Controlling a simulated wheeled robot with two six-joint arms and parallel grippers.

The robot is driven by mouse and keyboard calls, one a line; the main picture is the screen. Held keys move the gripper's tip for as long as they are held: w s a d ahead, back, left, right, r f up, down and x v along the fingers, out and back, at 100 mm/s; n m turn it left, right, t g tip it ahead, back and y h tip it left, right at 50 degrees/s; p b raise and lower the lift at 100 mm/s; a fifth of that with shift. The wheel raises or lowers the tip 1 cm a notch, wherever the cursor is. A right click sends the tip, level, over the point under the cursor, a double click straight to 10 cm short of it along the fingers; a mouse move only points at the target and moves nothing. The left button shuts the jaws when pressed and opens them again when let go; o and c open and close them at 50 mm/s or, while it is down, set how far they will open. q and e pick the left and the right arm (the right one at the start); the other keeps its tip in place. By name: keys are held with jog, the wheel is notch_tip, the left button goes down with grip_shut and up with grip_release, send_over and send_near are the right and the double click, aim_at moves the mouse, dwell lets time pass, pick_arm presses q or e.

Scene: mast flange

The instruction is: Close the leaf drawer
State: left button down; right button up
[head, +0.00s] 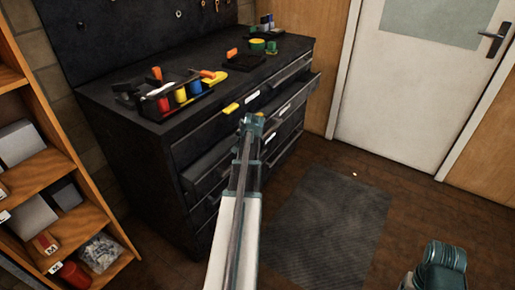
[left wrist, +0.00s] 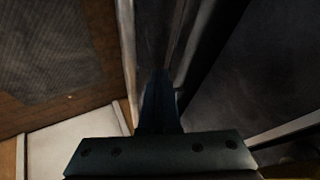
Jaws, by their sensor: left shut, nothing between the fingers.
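The dark tool cabinet (head: 150,180) stands at the left centre of the head view. One of its upper drawers (head: 207,168) is pulled out, its front edge standing clear of the cabinet face. I cannot read any mark that names it as the leaf drawer. My left gripper (head: 253,119) is shut and empty at the middle of that drawer's front; whether it touches is unclear. In the left wrist view the dark fingers (left wrist: 160,95) point along a drawer edge. A teal part of my right arm shows at bottom right, but its gripper is not seen.
A tool tray with coloured handles (head: 180,95) and a green tape roll (head: 257,44) lie on the cabinet top. A wooden shelf (head: 70,235) stands left. A grey floor mat (head: 325,220) and clear floor lie in front; a white door (head: 415,80) is behind.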

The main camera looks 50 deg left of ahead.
pick_arm(q)
jog(key=shift+s+a, duration=0.25)
jog(key=shift+a, duration=0.75)
jog(key=shift+s+a, duration=0.2)
jog(key=shift+a, duration=0.75)
jog(key=shift+d, duration=0.15)
